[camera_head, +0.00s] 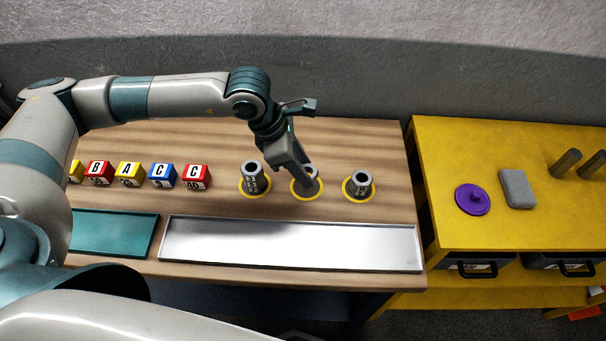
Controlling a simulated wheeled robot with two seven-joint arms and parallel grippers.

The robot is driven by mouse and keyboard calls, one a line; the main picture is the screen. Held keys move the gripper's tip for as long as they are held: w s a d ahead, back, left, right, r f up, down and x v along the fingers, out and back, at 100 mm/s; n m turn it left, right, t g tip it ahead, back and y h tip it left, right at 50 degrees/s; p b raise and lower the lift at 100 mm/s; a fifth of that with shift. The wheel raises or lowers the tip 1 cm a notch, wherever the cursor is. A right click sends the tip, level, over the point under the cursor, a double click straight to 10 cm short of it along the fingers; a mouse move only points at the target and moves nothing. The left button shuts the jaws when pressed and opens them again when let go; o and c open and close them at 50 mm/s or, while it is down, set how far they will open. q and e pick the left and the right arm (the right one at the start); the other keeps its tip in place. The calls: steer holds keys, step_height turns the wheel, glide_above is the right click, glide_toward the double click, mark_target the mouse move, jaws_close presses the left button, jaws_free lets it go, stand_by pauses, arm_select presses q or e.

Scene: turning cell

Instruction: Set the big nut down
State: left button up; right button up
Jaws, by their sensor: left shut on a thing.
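Three grey nut-like pieces stand in a row on the wooden table, each at a yellow-ringed spot. The left piece (252,178) and the right piece (359,184) stand free with dark markings on their sides. My left gripper (304,170) reaches down at the middle spot and is shut on the middle piece, taken as the big nut (311,183). The gripper hides part of that nut. It is at the middle yellow ring (307,199); I cannot tell whether it touches the table. My right gripper is out of view.
Lettered cubes, such as the red one (195,177), stand in a row to the left. A silver tray (290,243) and a green tray (112,232) lie along the front. A yellow bench (540,225) at the right holds a purple lidded disc (472,199), a grey block (517,188) and dark cylinders (567,163).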

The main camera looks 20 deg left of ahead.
arm_select(q)
step_height(320, 180, down, 3)
steer(key=shift+r+p, duration=0.15)
steer(key=shift+p, duration=0.65)
steer(key=shift+f, duration=0.45)
steer(key=shift+f, duration=0.15)
steer(key=o, duration=1.2)
